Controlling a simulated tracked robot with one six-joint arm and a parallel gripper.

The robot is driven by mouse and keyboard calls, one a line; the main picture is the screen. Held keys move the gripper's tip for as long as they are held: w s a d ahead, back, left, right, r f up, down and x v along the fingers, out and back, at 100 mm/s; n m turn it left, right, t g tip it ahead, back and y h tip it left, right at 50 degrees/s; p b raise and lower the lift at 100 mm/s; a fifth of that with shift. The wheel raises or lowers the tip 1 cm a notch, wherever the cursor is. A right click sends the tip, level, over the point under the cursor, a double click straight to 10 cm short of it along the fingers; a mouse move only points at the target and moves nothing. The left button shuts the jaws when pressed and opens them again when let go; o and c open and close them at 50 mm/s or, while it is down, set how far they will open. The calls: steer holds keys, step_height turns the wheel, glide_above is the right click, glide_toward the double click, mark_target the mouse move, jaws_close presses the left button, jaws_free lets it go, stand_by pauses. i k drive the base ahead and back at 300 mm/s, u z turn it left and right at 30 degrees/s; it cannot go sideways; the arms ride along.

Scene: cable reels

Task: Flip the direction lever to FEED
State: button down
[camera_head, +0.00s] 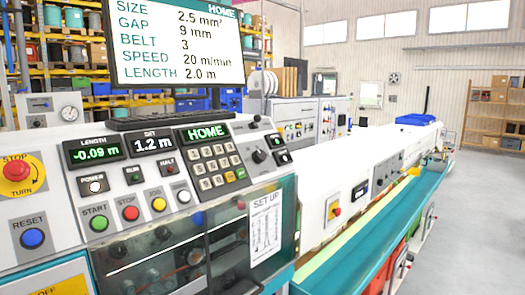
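No lever marked FEED can be made out. A sloped white control panel (135,168) fills the left and middle. At its right end is a dark rotary knob (259,156) beside two small black-labelled controls, one (274,140) above the other (283,157); their labels are too small to read. A green display (205,132) reads HOME. Another display (94,149) reads LENGTH -0.09 m, and a third (152,142) reads SET 1.2 m. My gripper is not in view.
A red stop button (16,170), green START button (98,223), red STOP button (130,213) and keypad (215,165) crowd the panel. A monitor (175,45) stands above. A long white machine bed with a teal edge (375,225) runs right. Grey floor (480,220) at right is clear.

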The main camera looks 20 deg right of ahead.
mark_target(257, 119)
steer(key=k, duration=0.65)
steer(key=z, duration=0.35)
steer(key=i, duration=1.1)
steer(key=u, duration=0.6)
steer(key=i, duration=0.45)
steer(key=u, duration=0.3)
